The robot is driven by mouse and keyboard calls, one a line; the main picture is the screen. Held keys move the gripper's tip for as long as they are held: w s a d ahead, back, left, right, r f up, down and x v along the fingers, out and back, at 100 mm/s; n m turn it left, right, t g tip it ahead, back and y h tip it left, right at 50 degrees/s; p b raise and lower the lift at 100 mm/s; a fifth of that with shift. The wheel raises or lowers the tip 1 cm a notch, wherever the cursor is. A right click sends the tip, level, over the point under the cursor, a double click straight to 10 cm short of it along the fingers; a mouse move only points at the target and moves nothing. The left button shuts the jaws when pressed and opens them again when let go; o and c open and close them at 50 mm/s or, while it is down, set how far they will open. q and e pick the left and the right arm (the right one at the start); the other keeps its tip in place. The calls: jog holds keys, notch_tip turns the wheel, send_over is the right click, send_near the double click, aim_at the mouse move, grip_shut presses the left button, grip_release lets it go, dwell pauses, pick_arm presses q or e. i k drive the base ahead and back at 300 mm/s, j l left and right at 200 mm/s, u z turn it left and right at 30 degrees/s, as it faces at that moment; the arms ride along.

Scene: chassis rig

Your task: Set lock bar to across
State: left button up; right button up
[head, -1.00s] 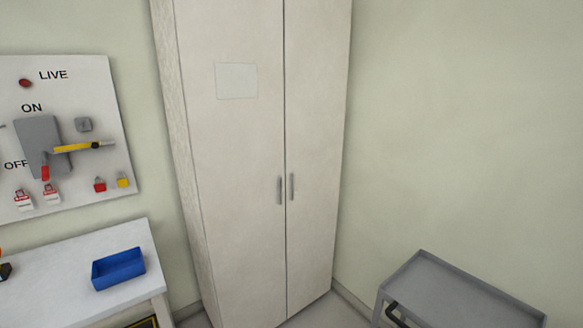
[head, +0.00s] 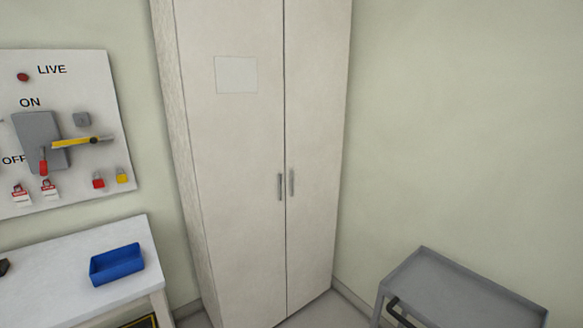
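A red handle (head: 43,162) points down at the box's lower part, near the OFF label. Neither of my grippers shows in the head view.
Red and yellow padlocks (head: 98,180) and red-and-white tags (head: 48,188) hang on the board. A blue tray (head: 117,264) sits on the white table (head: 60,262) below. A tall closed cabinet (head: 240,150) stands in the middle, a grey cart (head: 450,290) at right.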

aim_at(94, 140)
jog(key=u, duration=1.4)
